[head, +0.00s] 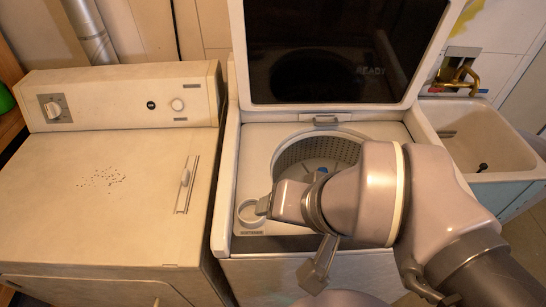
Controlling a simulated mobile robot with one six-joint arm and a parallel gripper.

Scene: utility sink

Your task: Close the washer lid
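The washer lid (345,50) stands raised at the back of the washer, with a pale frame around a dark glass panel that bears faint "READY" lettering. The washer (228,185) is open below it, and its perforated tub (310,152) shows in part. My arm reaches in from the lower right and covers the tub's front and right side. My gripper (268,204) is over the washer's front left part, near a round white dispenser ring (250,214), and apart from the lid. Its fingers are not clear enough to show whether they are open.
A dryer (100,190) with a knob panel (120,97) stands close on the left. A utility sink (480,135) with a brass faucet (458,77) stands at the right. A small latch piece (326,120) sits at the lid's lower edge. The space above the dryer is clear.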

